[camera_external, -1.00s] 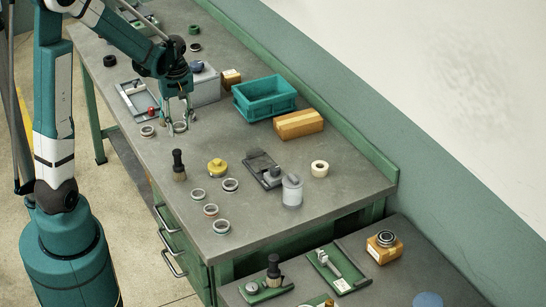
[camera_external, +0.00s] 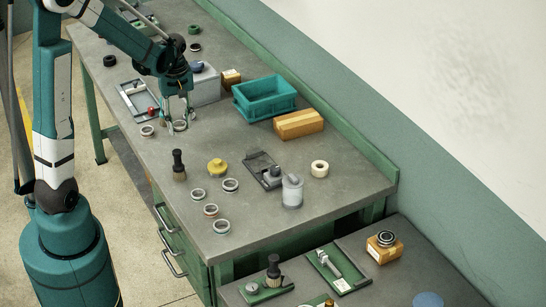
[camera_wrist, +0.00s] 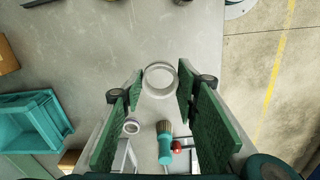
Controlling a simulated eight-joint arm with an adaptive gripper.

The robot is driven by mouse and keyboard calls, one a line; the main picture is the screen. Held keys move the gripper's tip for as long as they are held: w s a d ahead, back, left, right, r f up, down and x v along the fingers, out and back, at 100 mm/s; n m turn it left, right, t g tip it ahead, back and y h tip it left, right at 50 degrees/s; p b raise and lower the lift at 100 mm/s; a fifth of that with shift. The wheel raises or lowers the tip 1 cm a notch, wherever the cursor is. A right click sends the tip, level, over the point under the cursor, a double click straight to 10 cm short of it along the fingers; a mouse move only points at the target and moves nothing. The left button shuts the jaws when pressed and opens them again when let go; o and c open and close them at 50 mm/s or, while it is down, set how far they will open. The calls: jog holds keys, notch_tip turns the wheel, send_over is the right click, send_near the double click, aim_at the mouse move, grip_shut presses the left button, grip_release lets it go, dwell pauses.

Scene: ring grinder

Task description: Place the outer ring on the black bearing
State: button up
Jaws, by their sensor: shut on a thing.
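In the wrist view the same ring (camera_wrist: 147,82) sits between the tips of the green finger pads (camera_wrist: 160,84). The ring looks flat; I cannot tell if it touches the bench. A black ring-shaped part (camera_external: 109,60) lies at the far left of the bench. A dark bearing-like part (camera_external: 386,238) sits on a wooden-coloured block on the front table. I cannot tell which is the black bearing.
Another ring (camera_external: 147,130) lies just left of my gripper. A metal frame (camera_external: 128,98) with a red knob is behind it. A teal bin (camera_external: 262,110) and cardboard box (camera_external: 299,124) stand to the right. Several rings (camera_external: 221,226) lie toward the bench's front.

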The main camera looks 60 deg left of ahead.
jog(key=shift+w+d, duration=0.25)
jog(key=shift+w, duration=0.35)
jog(key=w+d+r+m+p, duration=0.1)
jog(key=w+d+m, duration=0.8)
jog(key=w+d, duration=1.7)
jog(key=m, duration=0.8)
send_over(386, 236)
jog(key=shift+d+f+p, duration=0.1)
jog(key=shift+f+p, duration=0.35)
jog(key=shift+f, duration=0.2)
jog(key=shift+f, duration=0.1)
jog(key=shift+f, duration=3.05)
